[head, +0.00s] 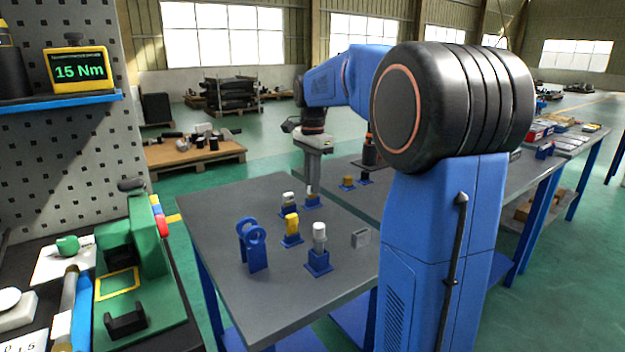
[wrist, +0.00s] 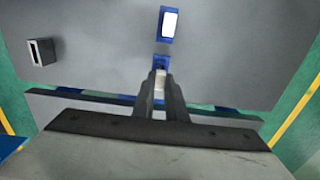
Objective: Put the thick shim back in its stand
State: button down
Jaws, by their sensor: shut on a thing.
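My gripper (wrist: 160,86) is shut on a small pale piece, which I take to be the thick shim (wrist: 160,77). Only a narrow face of it shows between the dark fingers. A blue stand (wrist: 162,60) lies just beyond the fingertips in the wrist view, partly hidden by the fingers and shim. In the head view my gripper (head: 309,190) points straight down at the far blue stand (head: 312,203) on the grey table. The shim is too small there to make out clearly. I cannot tell whether it touches the stand or sits in it.
Nearby blue stands hold a white-topped piece (head: 288,199), a yellow piece (head: 291,224) and a white cylinder (head: 319,234). A blue ring holder (head: 252,246) stands at the left. A grey slotted block (head: 361,238) lies at the right. The table's (head: 215,210) left part is bare.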

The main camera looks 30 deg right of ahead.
jog(key=c, duration=1.7)
grip_release()
jog(key=shift+r, duration=2.45)
jog(key=shift+r, duration=0.15)
notch_tip(320, 180, up, 17)
jog(key=shift+r, duration=0.1)
